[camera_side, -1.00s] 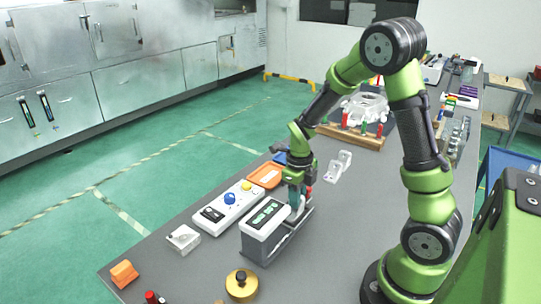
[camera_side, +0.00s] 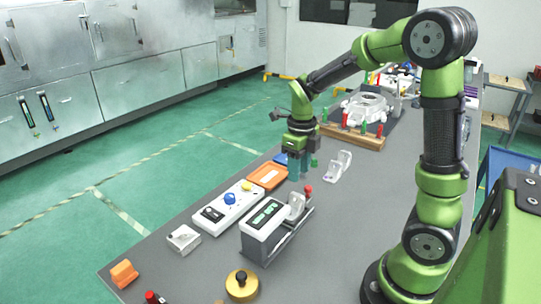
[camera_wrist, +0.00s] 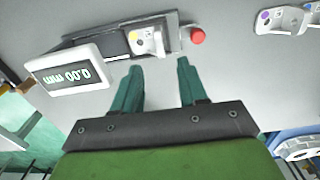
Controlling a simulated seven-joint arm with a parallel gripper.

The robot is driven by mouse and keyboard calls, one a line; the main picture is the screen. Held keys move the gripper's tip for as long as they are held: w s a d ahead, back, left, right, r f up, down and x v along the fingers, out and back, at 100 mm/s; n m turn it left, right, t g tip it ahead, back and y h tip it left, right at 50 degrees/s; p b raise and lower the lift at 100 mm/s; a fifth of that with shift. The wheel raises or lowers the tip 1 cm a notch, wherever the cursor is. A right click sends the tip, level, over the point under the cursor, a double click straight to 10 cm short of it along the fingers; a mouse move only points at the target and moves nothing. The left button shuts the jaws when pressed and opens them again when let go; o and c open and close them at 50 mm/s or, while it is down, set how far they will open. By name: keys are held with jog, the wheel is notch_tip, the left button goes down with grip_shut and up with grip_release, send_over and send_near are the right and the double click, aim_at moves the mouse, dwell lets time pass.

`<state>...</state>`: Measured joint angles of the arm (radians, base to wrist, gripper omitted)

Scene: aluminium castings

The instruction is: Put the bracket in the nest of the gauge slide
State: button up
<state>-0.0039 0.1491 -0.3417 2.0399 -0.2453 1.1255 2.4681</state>
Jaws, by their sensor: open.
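The gauge slide (camera_side: 285,240) has a grey bed with a white display box (camera_side: 262,218) at its near left end and a red knob (camera_side: 308,189) at the other. A pale metal bracket (camera_side: 296,205) stands in the slide between the box and the knob. In the wrist view the bracket (camera_wrist: 149,42) sits beside the red knob (camera_wrist: 197,36); whether it is fully seated I cannot tell. My gripper (camera_side: 300,174) is open and empty, above the table beyond the slide. Its two green fingers (camera_wrist: 160,78) show apart, clear of the bracket.
A second pale bracket (camera_side: 338,167) lies on the table to the right of my gripper. An orange tray (camera_side: 267,176) and a white button box (camera_side: 228,207) are on the left. A brass weight (camera_side: 242,284) is in front.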

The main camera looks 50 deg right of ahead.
jog(key=s+a+r+n+t+y, duration=0.1)
jog(key=s+a+r+n+t, duration=0.2)
jog(key=a+n, duration=0.4)
jog(key=s+a+r+n+t+y, duration=0.1)
jog(key=s+a+r+n+t, duration=0.3)
jog(key=n, duration=2.1)
notch_tip(320, 180, up, 4)
jog(key=s+a, duration=0.2)
jog(key=shift+a, duration=0.4)
